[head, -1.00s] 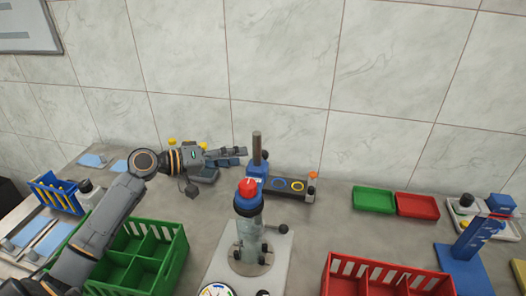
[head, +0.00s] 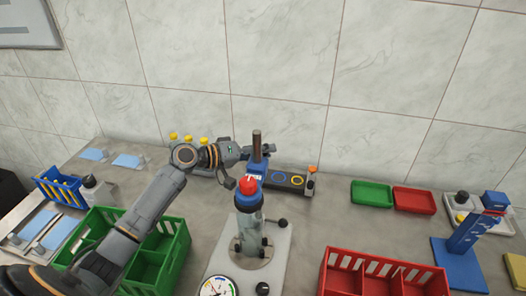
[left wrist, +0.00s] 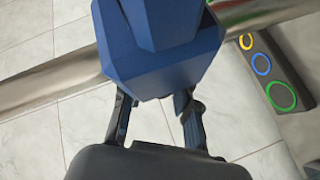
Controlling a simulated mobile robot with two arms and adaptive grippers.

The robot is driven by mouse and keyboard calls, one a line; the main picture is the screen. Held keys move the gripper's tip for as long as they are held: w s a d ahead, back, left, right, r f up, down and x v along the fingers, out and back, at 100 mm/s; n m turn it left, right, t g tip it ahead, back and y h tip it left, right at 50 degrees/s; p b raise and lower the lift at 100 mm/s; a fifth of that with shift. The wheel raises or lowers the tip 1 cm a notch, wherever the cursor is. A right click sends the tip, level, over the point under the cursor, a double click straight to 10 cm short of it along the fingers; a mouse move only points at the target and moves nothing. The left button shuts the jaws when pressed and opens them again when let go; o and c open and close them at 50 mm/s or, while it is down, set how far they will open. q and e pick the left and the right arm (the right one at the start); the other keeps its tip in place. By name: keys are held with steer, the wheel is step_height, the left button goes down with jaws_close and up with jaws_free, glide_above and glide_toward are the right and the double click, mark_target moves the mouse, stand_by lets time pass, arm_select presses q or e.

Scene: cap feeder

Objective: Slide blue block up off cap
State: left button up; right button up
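My left gripper (head: 262,148) reaches in from the left at the block and rod. In the left wrist view, its two fingers (left wrist: 157,108) are spread, and their tips are partly hidden by the block. I cannot see firm contact. My right gripper is not in view.
A clear cylinder with a red top (head: 248,186) stands in front of the feeder on a pale base with a gauge. A green crate (head: 176,256) is front left and a red crate (head: 375,262) front right. Green and red trays (head: 413,200) lie right of the feeder.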

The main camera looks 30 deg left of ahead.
arm_select(q)
jaws_close()
step_height(320, 180, up, 5)
steer(key=shift+w+r+p, duration=0.1)
steer(key=shift+r+p, duration=0.1)
steer(key=shift+p, duration=0.85)
steer(key=shift+f, duration=0.1)
steer(key=shift+o, duration=1.6)
jaws_free()
steer(key=o, duration=0.4)
steer(key=shift+c, duration=0.2)
steer(key=shift+s+a, duration=0.15)
steer(key=shift+s, duration=0.05)
steer(key=v, duration=1.2)
